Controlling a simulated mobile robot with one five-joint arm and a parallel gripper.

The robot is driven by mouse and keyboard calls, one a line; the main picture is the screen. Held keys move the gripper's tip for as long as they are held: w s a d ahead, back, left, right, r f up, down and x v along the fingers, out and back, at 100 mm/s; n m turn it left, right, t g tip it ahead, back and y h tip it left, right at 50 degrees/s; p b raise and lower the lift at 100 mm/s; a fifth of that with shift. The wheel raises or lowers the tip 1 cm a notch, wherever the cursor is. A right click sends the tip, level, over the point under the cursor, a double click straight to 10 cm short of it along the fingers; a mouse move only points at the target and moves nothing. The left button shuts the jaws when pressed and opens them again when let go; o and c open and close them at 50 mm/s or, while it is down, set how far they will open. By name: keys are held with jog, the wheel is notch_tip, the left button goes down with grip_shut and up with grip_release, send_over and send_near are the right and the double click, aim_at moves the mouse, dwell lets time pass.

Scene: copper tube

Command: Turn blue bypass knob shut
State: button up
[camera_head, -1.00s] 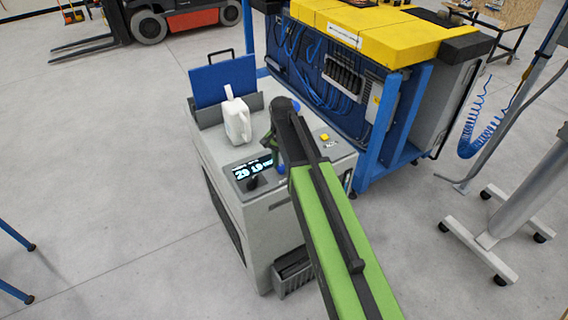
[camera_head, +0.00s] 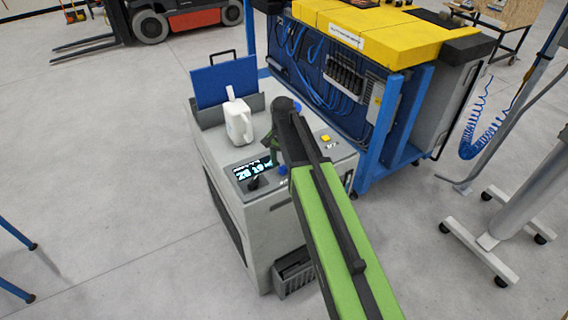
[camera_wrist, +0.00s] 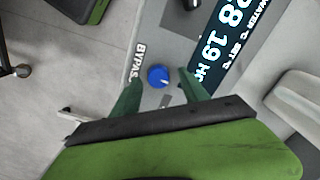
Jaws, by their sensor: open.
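The blue bypass knob (camera_wrist: 158,76) is a round cap on the grey machine's top panel in the wrist view. The partly covered word "BYPAS" is printed beside it. My gripper (camera_wrist: 160,88) is open, with its green fingers on either side of the knob's near side in the picture. I cannot tell whether the fingers touch it or how far above it they are. The knob's turn position does not show, as its cap is plain.
A lit display (camera_head: 254,169) and a black knob (camera_wrist: 190,3) are close to the blue knob. A white jug (camera_head: 238,122) stands on the machine top (camera_head: 217,145). A blue-framed rack (camera_head: 390,110) with a yellow top stands close behind. Open floor lies left.

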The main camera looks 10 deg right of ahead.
notch_tip(320, 180, up, 17)
jog(key=p, duration=1.6)
jog(key=b, duration=1)
send_near(283, 167)
jog(key=s+f, duration=0.2)
jog(key=s, duration=0.2)
jog(key=s+f+n+b, duration=0.5)
jog(key=s+n, duration=0.2)
jog(key=s, duration=0.3)
jog(key=shift+s+d+n, duration=0.4)
